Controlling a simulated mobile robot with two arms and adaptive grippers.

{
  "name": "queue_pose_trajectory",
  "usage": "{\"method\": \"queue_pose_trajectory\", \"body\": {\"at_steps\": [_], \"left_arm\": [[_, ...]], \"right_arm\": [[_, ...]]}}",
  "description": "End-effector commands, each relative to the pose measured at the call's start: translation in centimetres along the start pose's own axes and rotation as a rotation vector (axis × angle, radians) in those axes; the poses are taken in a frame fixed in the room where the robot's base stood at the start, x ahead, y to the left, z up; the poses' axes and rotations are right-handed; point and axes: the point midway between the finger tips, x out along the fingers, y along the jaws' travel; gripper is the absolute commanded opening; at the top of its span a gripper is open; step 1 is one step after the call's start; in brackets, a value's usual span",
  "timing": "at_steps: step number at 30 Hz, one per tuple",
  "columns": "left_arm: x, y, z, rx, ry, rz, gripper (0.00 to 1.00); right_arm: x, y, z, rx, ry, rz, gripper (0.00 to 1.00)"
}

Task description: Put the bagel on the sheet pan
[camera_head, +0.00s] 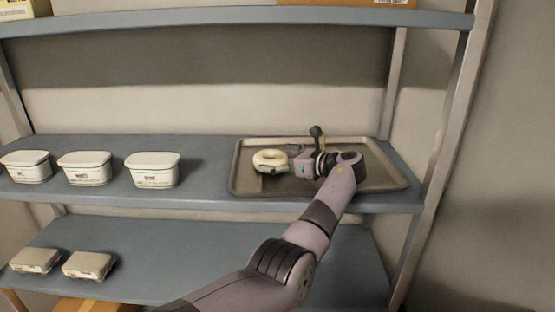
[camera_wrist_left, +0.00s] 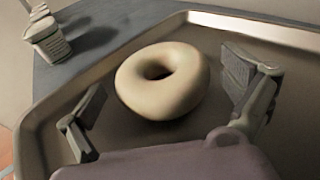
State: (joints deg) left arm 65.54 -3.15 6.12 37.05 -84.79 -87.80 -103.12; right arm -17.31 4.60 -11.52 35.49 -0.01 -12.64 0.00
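The pale, ring-shaped bagel (camera_head: 270,160) lies on the left part of the grey sheet pan (camera_head: 390,184), on the middle shelf. In the left wrist view the bagel (camera_wrist_left: 150,92) lies flat inside the rim of the pan (camera_wrist_left: 235,21). My left gripper (camera_head: 282,160) reaches over the pan from the front. In the wrist view its two fingers (camera_wrist_left: 163,98) are spread wide, one on each side of the bagel, with visible gaps. It is open and empty. The forearm hides part of the pan. My right gripper is not in view.
Several white labelled tubs, such as the nearest one (camera_head: 152,170), stand left of the pan on the middle shelf (camera_head: 205,187). Two small cartons (camera_head: 88,264) sit on the lower shelf. The upper shelf (camera_head: 230,17) hangs above, and a metal post (camera_head: 440,140) stands at the right.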

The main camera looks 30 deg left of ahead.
Motion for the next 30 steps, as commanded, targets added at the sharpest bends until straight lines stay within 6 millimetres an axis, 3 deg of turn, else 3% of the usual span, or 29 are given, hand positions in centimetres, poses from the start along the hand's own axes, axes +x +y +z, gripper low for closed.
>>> {"method": "queue_pose_trajectory", "body": {"at_steps": [11,14,24,30], "left_arm": [[-0.3,0.0,0.2,-0.002,0.0,-0.001,1.0],[-1.7,-0.1,0.1,-0.001,0.001,-0.004,1.0],[-8.8,-0.1,0.1,-0.001,0.0,-0.004,1.0],[-11.4,0.0,0.2,-0.001,0.001,-0.001,1.0]], "right_arm": [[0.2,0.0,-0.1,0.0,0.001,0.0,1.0],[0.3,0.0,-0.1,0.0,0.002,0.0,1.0],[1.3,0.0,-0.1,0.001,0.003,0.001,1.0],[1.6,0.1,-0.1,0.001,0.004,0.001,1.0]]}}
